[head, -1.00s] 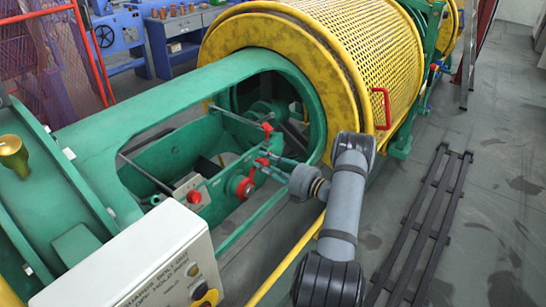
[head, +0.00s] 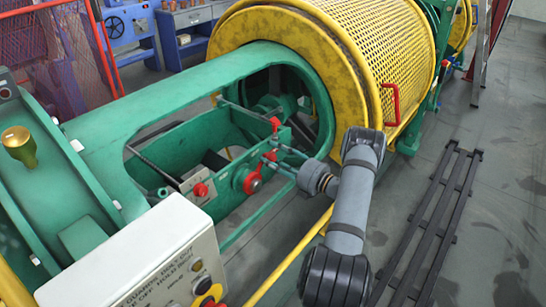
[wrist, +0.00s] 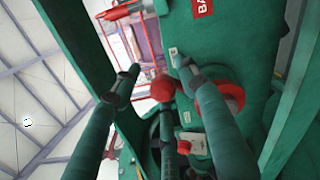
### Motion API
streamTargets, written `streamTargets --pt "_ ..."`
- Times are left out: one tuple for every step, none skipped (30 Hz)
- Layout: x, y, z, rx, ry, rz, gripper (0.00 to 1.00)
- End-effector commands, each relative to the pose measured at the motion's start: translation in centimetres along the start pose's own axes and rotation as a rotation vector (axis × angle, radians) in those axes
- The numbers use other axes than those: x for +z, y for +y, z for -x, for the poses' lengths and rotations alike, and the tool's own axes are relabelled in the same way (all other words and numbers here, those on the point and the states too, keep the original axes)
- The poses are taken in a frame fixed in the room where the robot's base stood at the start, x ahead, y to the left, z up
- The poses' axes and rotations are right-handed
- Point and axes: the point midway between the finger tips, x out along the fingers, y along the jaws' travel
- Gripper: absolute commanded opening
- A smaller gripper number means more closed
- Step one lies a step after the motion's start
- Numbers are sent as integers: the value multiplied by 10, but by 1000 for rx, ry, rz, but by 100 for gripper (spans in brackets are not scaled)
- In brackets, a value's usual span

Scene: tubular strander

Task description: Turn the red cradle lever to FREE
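The red cradle lever has a red ball knob (wrist: 163,88) and a red round hub (wrist: 220,102) on the green cradle wall. In the head view the red hub (head: 249,182) is on the cradle's near side, with the red knob (head: 270,156) above it. My gripper (head: 270,164) reaches in from the right, its fingers at the knob. The right finger partly covers the hub. No FREE marking is readable.
The green cradle (head: 205,205) lies inside the frame opening. Another red knob (head: 275,123) and a red button (head: 200,190) are close by. A yellow mesh guard (head: 365,60) stands behind, a control box (head: 130,265) in front. A dark rack (head: 435,215) lies on the floor at right.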

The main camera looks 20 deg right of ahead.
Motion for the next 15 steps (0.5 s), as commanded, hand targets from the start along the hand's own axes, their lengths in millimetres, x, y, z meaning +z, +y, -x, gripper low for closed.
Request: streamTargets --pt "-1 0 0 0 2 -1 43" --pt "-1 0 0 0 3 -1 43" --pt "-2 0 -1 0 4 -1 43" --pt "-2 0 -1 0 4 -1 43" --pt "-2 0 -1 0 5 -1 43" --pt "-2 0 -1 0 5 -1 43" --pt "-2 0 0 0 5 -1 43" --pt "-2 0 1 0 5 -2 43" --pt "-2 0 4 -1 5 -2 43" --pt "-2 -1 7 -2 5 -3 43" --pt "-1 -1 10 -3 3 -3 43" --pt "-1 -1 16 -3 2 -2 43" --pt "-1 -1 21 -3 2 -3 43" --pt "-1 -1 27 -3 1 -4 43" --pt "-1 -1 35 -3 1 -3 43"
